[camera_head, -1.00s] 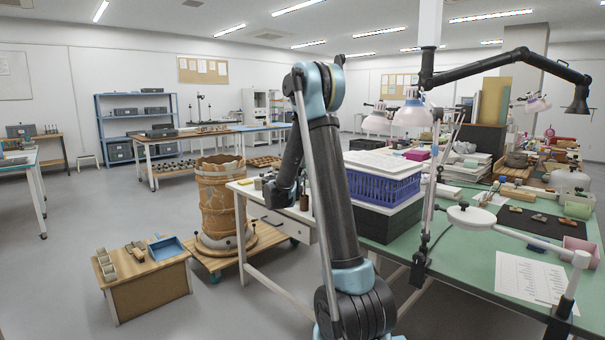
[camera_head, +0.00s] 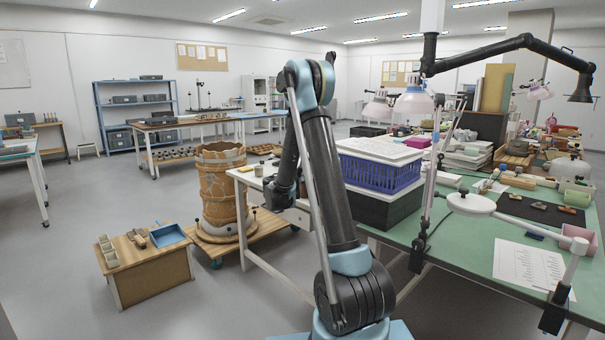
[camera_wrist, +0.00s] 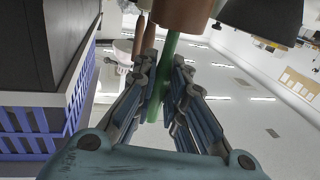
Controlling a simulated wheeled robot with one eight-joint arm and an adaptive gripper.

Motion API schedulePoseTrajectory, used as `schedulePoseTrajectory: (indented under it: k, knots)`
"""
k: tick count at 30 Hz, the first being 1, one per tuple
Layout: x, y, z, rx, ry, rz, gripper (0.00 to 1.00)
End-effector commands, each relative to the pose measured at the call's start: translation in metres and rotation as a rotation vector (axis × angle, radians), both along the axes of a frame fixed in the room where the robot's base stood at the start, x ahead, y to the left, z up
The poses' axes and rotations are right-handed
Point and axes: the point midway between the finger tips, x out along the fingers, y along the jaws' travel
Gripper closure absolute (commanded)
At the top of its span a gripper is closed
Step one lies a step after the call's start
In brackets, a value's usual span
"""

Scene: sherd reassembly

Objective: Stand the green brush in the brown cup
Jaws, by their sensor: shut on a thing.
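My gripper (camera_wrist: 166,85) is shut on the green brush (camera_wrist: 171,48) in the wrist view, which looks upside down. The brush stands nearly upright between the fingers. A brown cylinder, seemingly the brown cup (camera_wrist: 184,14), is at the top edge of that view and partly cut off. The brush's far end is lost at the cup's rim; I cannot tell whether it is inside or behind the cup.
Wooden-handled tools (camera_wrist: 141,32) stand close beside the brush. A dark rounded object (camera_wrist: 264,14) is on the cup's other side. The blue basket (camera_head: 379,172) stands to the right of my wrist in the head view. A small greyish cup (camera_head: 258,170) is on the white table's left end.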

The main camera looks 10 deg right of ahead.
Motion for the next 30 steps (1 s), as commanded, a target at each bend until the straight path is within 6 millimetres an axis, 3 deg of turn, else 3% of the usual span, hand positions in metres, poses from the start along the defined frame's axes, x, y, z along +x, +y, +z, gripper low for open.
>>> schedulePoseTrajectory:
  k: [10, 12, 14, 25, 30]
  knots:
    - [0.0, 0.0, -0.001, 0.0, 0.0, 0.0, 1.0]
    - [0.0, 0.0, -0.001, 0.0, 0.0, 0.0, 0.77]
    - [0.0, 0.0, -0.001, 0.0, 0.0, -0.001, 0.65]
    - [-0.001, 0.001, -0.001, 0.0, 0.0, 0.0, 0.65]
    - [-0.013, 0.011, -0.002, 0.0, 0.0, 0.001, 0.65]
